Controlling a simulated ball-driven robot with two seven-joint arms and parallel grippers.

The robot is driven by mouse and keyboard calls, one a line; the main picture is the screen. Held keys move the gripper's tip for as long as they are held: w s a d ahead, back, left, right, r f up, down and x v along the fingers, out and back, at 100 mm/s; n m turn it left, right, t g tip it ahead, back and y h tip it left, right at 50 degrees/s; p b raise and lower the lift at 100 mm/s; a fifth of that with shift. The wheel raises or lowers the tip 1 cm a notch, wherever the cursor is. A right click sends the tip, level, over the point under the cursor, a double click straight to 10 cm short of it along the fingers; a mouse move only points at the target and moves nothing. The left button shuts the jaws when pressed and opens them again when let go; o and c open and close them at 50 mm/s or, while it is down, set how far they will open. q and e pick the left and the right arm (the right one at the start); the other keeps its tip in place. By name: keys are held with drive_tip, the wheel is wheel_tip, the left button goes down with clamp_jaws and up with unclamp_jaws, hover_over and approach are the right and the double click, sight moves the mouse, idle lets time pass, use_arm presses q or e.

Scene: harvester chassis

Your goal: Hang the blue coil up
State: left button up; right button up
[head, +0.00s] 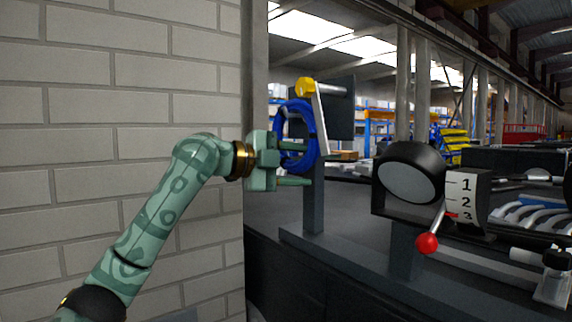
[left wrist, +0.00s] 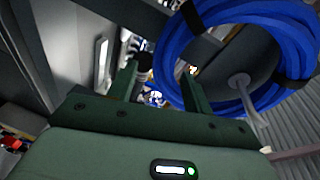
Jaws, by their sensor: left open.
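The blue coil (head: 308,119) is a ring of blue hose with dark bands. It is upright at the dark post (head: 313,205), beside a yellow-knobbed peg (head: 305,86) and a pale bar. The coil also shows large in the left wrist view (left wrist: 172,62), with a grey rod (left wrist: 240,82) visible through its opening. Whether the rod bears the coil I cannot tell. My left gripper (head: 302,167) is open at the coil's lower part. In the left wrist view its fingers (left wrist: 160,75) stand apart, the right one close to the coil's edge. Nothing is clearly gripped. My right gripper is not in view.
A brick wall (head: 120,130) stands close on the left. Right of the post are a round dark-rimmed housing (head: 408,178), a numbered scale (head: 465,200) and a red-knobbed lever (head: 427,243) on the dark chassis. Some free space lies between post and housing.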

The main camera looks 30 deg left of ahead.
use_arm(q)
drive_tip(key=b+v, duration=0.5)
drive_tip(key=v, duration=1.1)
drive_tip(key=shift+s+a, duration=0.1)
